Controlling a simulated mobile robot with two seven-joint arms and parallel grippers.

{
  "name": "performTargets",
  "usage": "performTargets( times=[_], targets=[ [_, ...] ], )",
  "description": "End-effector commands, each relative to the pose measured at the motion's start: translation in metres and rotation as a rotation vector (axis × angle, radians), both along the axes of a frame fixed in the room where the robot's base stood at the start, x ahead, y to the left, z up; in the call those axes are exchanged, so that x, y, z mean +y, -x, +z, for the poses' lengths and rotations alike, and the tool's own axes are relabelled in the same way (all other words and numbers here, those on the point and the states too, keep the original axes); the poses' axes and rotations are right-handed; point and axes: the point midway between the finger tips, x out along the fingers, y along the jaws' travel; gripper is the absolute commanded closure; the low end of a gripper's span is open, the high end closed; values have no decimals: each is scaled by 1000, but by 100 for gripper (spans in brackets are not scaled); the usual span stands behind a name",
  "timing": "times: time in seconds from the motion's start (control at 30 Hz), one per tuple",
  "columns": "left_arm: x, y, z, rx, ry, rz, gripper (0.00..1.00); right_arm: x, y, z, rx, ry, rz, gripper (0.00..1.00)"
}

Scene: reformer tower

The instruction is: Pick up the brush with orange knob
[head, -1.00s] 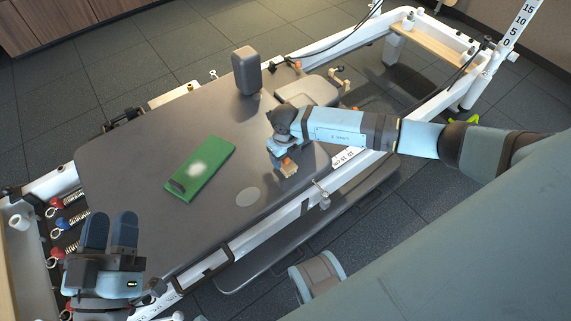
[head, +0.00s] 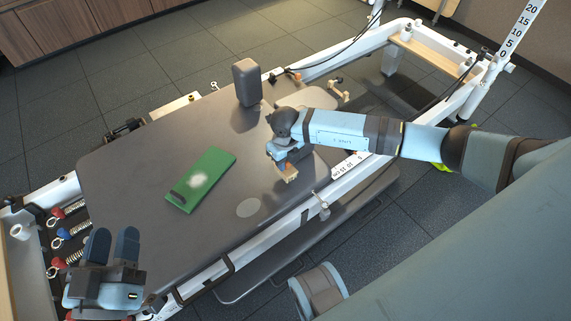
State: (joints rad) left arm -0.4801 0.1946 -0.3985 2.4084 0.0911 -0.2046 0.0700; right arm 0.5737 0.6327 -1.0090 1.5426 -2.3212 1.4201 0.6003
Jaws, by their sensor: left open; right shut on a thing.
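The brush (head: 290,175) is a small light-wood block with an orange part near its top. It is at the near right edge of the grey reformer carriage (head: 130,185). My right gripper (head: 281,161) reaches in from the right and is shut on the brush from above. The fingers hide part of the brush and its knob. I cannot tell whether the brush touches the carriage. My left gripper (head: 115,243) is open and empty at the lower left, near the springs.
A green mat (head: 205,167) with a white powdery patch lies on the carriage. A grey upright shoulder block (head: 246,82) stands at the far side. Springs with coloured handles (head: 62,233) are at the left. A white rail (head: 250,255) borders the near side.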

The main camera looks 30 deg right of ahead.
Motion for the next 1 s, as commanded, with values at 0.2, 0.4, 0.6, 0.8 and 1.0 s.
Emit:
performTargets(
  times=[0.2, 0.4, 0.6, 0.8, 1.0],
  targets=[
    [11, 1, -38, 165, -91, 36, 57, 0, -1, 63, -4, -1, 2, 93],
    [21, 5, -61, 269, -158, 56, 57, 0, 0, 113, -3, -1, 2, 93],
    [28, 9, -77, 338, -202, 68, 57, 0, 0, 147, -1, -1, 1, 93],
    [31, 12, -85, 370, -221, 71, 57, 0, 0, 163, 0, 0, 1, 93],
    [32, 12, -87, 376, -225, 72, 57, 0, 0, 166, 0, -1, 0, 93]
  ],
)
